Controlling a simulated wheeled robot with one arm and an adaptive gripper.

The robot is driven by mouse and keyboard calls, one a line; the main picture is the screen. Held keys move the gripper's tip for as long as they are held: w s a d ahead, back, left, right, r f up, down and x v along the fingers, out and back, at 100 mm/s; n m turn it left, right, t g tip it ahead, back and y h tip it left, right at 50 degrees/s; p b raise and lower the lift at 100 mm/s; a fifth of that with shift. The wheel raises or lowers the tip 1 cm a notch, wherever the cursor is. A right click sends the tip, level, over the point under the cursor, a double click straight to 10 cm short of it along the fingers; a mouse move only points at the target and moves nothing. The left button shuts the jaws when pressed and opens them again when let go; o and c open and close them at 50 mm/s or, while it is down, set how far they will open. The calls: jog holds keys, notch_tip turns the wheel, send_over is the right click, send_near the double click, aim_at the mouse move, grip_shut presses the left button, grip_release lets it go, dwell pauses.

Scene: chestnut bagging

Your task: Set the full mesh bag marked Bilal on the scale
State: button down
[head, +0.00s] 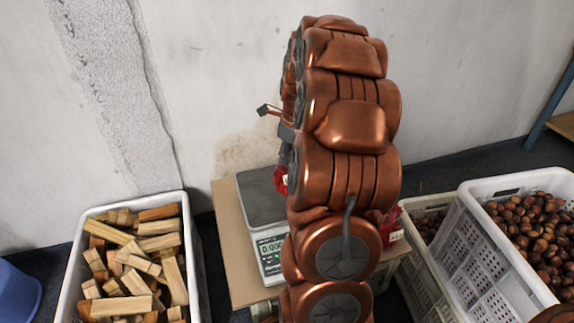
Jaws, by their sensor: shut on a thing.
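The scale (259,197) stands on a small table, with a grey plate and a lit display whose digits look like zeros. My gripper (285,156) shows only as a dark sliver at the left edge of my copper arm. It is shut on a red mesh bag (281,181), of which a small part with a pale tag shows by the plate's right side. I cannot tell whether the bag touches the plate. Another red bag (390,226) with a pale tag shows right of my arm. No name is readable on either tag.
The table (228,245) is largely hidden by my arm. A white crate of wood blocks (81,246) stands at left, a blue tub (16,294) beyond it. White crates of chestnuts (487,243) stand at right. A wall (215,75) closes the back.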

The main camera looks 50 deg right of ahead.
aim_at(287, 171)
notch_tip(287, 171, down, 4)
jog(key=shift+r+b, duration=0.15)
jog(key=shift+b, duration=0.7)
jog(key=shift+r, duration=0.1)
jog(key=c, duration=0.8)
grip_release()
jog(key=shift+c, duration=0.2)
